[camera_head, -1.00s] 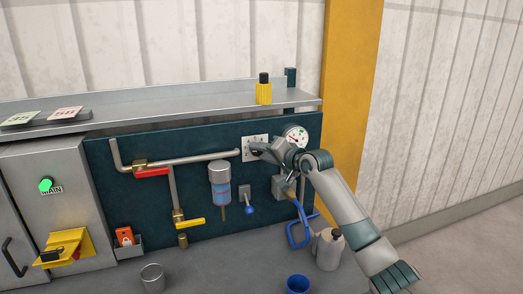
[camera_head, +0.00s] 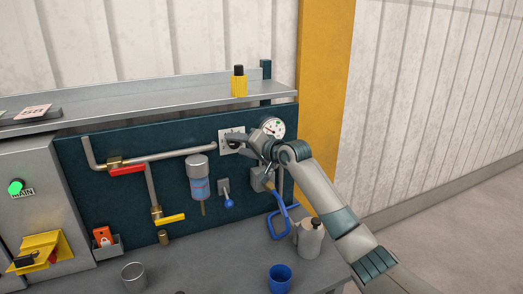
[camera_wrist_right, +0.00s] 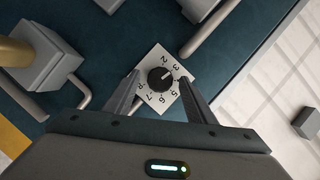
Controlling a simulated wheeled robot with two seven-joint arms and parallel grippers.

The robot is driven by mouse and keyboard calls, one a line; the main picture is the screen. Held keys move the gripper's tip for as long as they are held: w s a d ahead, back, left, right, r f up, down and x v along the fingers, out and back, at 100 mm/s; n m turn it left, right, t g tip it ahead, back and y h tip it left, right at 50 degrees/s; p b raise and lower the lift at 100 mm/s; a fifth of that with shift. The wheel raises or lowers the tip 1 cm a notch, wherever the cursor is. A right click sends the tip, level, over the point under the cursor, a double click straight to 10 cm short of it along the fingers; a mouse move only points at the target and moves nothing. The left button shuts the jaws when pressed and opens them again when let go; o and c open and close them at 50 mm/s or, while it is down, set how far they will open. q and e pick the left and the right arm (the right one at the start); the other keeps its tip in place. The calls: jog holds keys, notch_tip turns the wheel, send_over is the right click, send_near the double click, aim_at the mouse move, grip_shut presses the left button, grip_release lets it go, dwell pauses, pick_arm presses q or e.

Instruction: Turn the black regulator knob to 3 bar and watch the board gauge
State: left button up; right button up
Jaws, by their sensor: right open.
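The black regulator knob (camera_wrist_right: 160,78) sits on a white, numbered square plate, seen in the right wrist view. A pale mark on the knob lies on its upper right side; the exact number it meets is hard to tell. My right gripper (camera_wrist_right: 158,88) is open, one finger on each side of the knob; contact is not clear. In the head view my right gripper (camera_head: 240,142) is in front of the white dial plate (camera_head: 226,134) and hides the knob. The round board gauge (camera_head: 274,127) is partly behind my wrist; its reading is too small to tell. My left gripper is out of view.
The teal board (camera_head: 120,180) carries pipes with a red lever (camera_head: 127,170), a yellow lever (camera_head: 170,219) and a filter bowl (camera_head: 199,188). A blue hose (camera_head: 281,215) hangs below my wrist. A grey canister (camera_head: 310,238) and blue cup (camera_head: 280,278) stand on the bench.

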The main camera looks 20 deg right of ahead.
jog(key=b+v, duration=0.6)
jog(key=v, duration=1.1)
